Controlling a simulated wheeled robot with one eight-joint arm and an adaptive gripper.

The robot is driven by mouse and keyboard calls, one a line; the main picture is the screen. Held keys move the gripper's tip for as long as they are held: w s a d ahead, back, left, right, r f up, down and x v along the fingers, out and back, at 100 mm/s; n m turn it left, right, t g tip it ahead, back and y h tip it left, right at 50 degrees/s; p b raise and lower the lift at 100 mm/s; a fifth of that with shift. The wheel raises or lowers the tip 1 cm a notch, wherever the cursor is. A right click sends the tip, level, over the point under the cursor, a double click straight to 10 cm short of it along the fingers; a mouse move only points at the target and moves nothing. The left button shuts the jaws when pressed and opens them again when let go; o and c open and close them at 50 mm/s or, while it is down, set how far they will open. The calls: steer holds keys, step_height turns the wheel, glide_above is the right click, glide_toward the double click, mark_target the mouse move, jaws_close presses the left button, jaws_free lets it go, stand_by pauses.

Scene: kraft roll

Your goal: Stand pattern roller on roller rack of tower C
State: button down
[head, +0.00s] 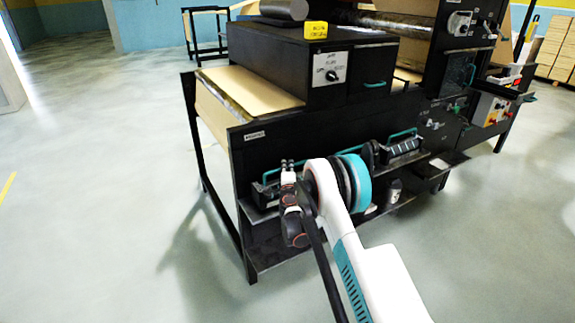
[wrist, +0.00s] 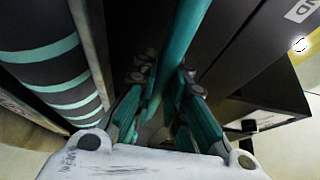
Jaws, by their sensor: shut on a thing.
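My gripper (head: 288,170) is at the front of the black machine, low, at the left rack shelf. In the wrist view my gripper (wrist: 166,80) has its fingers closed around a teal bar handle (wrist: 185,35). In the head view a teal handle (head: 266,176) shows just left of the fingers, above a dark holder on the shelf. A black roller with teal stripes (wrist: 50,65) fills the left of the wrist view, beside the fingers. Whether the held handle belongs to that roller cannot be told. My arm hides part of the shelf in the head view.
Another roller with a teal handle (head: 404,146) sits on the rack to the right. The black machine (head: 330,135) with a dial panel rises behind. The floor at left (head: 100,190) is clear.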

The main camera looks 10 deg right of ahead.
steer(key=shift+f, duration=0.6)
steer(key=c, duration=1.6)
jaws_free()
steer(key=shift+c, duration=0.2)
